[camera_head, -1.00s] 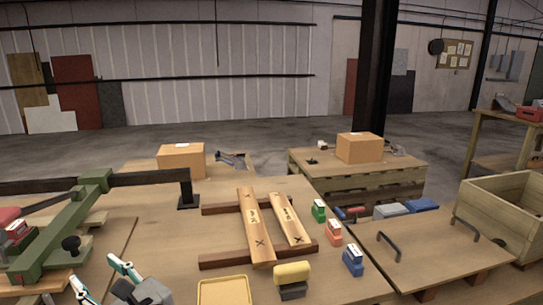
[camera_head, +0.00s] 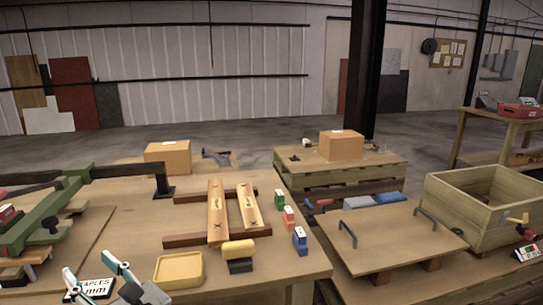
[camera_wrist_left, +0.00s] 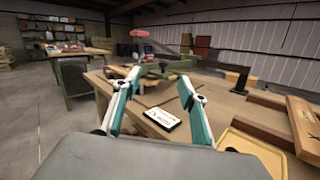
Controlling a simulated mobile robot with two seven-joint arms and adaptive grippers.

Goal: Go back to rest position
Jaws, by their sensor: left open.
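My left gripper (camera_head: 95,274) is at the bottom left of the head view, its two teal-and-white fingers spread apart with nothing between them. In the left wrist view the same gripper (camera_wrist_left: 157,92) is open and empty above the near part of the worktable (camera_head: 125,222). A white label reading STAPLES (camera_head: 91,289) lies on the table by the fingers; it also shows in the left wrist view (camera_wrist_left: 161,119). My right gripper is in none of the views.
A green-armed machine (camera_head: 45,215) stands at the left. A yellow tray (camera_head: 178,270), a yellow-topped block (camera_head: 238,251), small coloured boxes (camera_head: 289,218) and two wooden planks (camera_head: 217,212) on dark rails are on the table. A lidded bench (camera_head: 385,240) and an open wooden crate (camera_head: 466,226) stand right.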

